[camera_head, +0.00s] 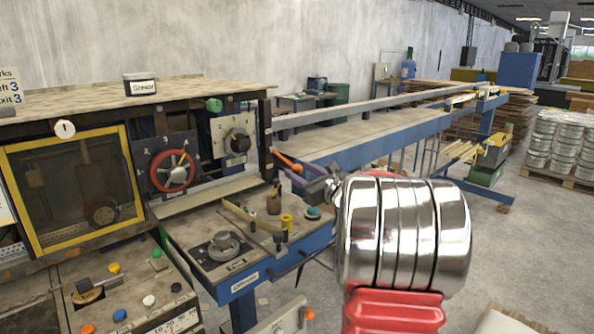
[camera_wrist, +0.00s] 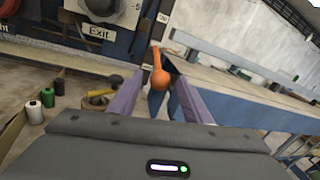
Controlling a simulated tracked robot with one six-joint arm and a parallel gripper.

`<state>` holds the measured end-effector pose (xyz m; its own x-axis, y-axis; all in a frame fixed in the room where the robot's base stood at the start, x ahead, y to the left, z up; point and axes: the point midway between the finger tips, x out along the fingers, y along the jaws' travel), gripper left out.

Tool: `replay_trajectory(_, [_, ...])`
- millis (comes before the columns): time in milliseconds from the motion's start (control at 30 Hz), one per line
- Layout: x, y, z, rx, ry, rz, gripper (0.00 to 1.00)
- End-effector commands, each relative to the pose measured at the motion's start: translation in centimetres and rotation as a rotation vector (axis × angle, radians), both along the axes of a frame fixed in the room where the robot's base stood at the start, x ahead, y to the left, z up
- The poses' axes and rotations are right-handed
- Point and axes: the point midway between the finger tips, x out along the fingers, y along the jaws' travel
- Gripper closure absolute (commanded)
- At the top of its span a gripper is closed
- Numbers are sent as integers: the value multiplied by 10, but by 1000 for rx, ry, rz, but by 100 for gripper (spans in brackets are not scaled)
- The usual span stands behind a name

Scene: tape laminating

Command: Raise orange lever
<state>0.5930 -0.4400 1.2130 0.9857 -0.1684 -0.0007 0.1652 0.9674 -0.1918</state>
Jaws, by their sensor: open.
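The orange lever (camera_head: 287,161) sticks out from the right end of the machine in the head view, sloping down to its knob. In the wrist view the lever's round orange knob (camera_wrist: 160,80) shows between my two purple fingers. My gripper (camera_head: 296,170) is open, with its fingers apart close to the lever's knob. In the wrist view the gripper (camera_wrist: 156,84) has a finger on each side of the knob in the picture. I cannot tell whether either finger touches it.
A blue-framed conveyor (camera_head: 385,140) runs back to the right behind the lever. Below the gripper is a blue-edged bench (camera_head: 205,265) with small tools and cups. A red handwheel (camera_head: 172,170) is on the machine to the left.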

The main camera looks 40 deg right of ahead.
Motion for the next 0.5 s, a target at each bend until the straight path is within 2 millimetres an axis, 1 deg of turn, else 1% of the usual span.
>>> replay_trajectory(33, [8,-1,0,0,-1,2,56])
replay_trajectory(100, [15,-2,0,1,-1,2,56])
replay_trajectory(200, [23,-4,0,1,0,1,56])
replay_trajectory(300, [26,-4,0,0,0,1,56])
replay_trajectory(500, [27,-4,0,0,-1,1,56])
